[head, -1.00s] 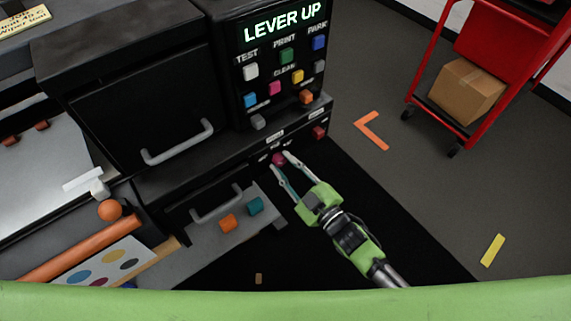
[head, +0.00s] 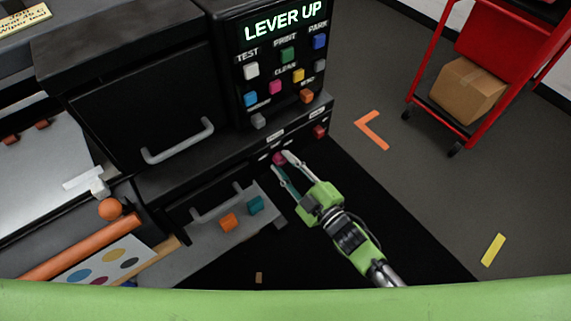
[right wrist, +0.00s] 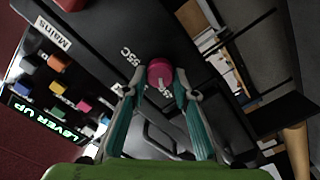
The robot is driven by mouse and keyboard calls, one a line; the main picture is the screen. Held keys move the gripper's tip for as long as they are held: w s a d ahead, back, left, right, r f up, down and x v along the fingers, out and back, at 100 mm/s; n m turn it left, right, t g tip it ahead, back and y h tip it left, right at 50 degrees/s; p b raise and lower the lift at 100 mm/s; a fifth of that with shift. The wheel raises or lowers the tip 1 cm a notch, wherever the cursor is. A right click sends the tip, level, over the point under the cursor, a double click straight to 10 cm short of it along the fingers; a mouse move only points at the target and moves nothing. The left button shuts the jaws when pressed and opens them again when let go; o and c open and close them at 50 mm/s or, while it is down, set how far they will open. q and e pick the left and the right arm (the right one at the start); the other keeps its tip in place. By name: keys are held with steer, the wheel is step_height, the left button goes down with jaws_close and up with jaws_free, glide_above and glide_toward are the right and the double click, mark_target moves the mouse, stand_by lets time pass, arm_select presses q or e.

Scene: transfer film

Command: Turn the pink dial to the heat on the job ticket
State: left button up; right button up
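The pink dial (head: 279,158) is on the black front panel below the button box in the head view. In the right wrist view the dial (right wrist: 160,72) shows a pale pointer mark, with "55C" and a partly hidden "45" label beside it. My right gripper (head: 282,162) is at the dial; in the right wrist view the gripper (right wrist: 161,93) is open, its fingertips on either side of the dial with gaps visible. My left gripper is not in view.
A lit screen (head: 283,23) reads "LEVER UP" above several coloured buttons. A red knob (head: 320,131) sits right of the dial, near the "Mains" label in the wrist view. An open drawer (head: 190,247) holds orange and teal blocks. A red cart (head: 484,112) stands right.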

steer(key=shift+o, duration=1.2)
steer(key=shift+s, duration=0.1)
steer(key=v, duration=1.2)
steer(key=s+d+f+m+g+h, duration=0.2)
steer(key=d+f+m+h, duration=0.15)
steer(key=f, duration=0.65)
steer(key=s+d+f+m+g+h, duration=0.1)
steer(key=s+d+f+m+h, duration=0.15)
steer(key=d+f, duration=0.45)
steer(key=s+d+f+m+g+h, duration=0.2)
steer(key=f, duration=1)
steer(key=s+d+f+m+g+h, duration=0.1)
steer(key=s+f+m+g, duration=0.1)
steer(key=s+f, duration=0.3)
steer(key=s+d+f+m+g, duration=0.1)
steer(key=s+f, duration=0.4)
steer(key=s, duration=0.8)
steer(key=s+d+f+m+g+h, duration=0.1)
steer(key=s+f+m+g, duration=0.2)
steer(key=s, duration=0.7)
step_height(320, 180, down, 3)
steer(key=g, duration=0.2)
steer(key=shift+d+g+h, duration=0.25)
steer(key=shift+g+h, duration=0.05)
